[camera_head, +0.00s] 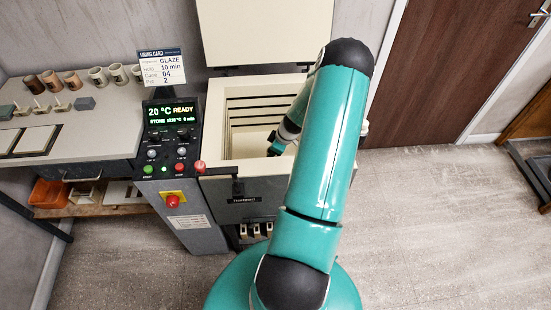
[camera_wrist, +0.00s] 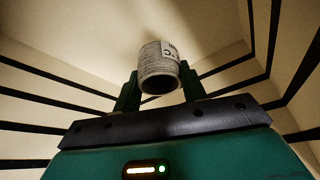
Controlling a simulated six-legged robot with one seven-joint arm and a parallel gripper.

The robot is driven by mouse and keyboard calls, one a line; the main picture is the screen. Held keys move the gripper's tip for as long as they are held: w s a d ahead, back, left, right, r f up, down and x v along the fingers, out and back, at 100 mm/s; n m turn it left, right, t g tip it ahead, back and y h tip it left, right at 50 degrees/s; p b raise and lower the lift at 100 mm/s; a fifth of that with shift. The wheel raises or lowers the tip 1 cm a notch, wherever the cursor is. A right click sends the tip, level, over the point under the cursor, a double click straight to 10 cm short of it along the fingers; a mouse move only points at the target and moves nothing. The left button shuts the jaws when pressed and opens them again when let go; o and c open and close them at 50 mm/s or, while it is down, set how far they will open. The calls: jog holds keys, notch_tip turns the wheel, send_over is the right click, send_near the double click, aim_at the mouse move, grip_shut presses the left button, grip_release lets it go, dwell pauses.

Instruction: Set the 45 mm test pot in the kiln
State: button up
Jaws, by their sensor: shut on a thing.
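The kiln (camera_head: 214,122) stands open in the head view, its lid (camera_head: 262,30) raised at the back. Its pale inner walls with dark grooves (camera_wrist: 60,92) surround the wrist view. My gripper (camera_head: 276,148) reaches down into the kiln opening from the right. In the wrist view, my gripper (camera_wrist: 160,80) is shut on the test pot (camera_wrist: 157,60), a small pale grey ringed cylinder with a partly readable dark marking. One finger is on each side of it. The pot cannot be made out in the head view. I cannot tell whether it touches the kiln floor.
The control panel (camera_head: 171,130) left of the kiln reads 20 °C READY. Several small pots and tiles sit on the left bench (camera_head: 112,122). My arm covers the kiln's right side.

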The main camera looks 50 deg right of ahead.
jog(key=shift+s+a, duration=0.2)
jog(key=shift+s, duration=0.15)
jog(key=shift+d+f, duration=0.2)
jog(key=shift+f, duration=0.05)
jog(key=shift+n, duration=0.3)
jog(key=f, duration=0.5)
jog(key=shift+a+f, duration=0.2)
jog(key=shift+f, duration=0.15)
notch_tip(320, 180, down, 4)
jog(key=shift+d+f, duration=0.1)
jog(key=shift+f, duration=0.05)
jog(key=o, duration=1)
jog(key=shift+s, duration=0.1)
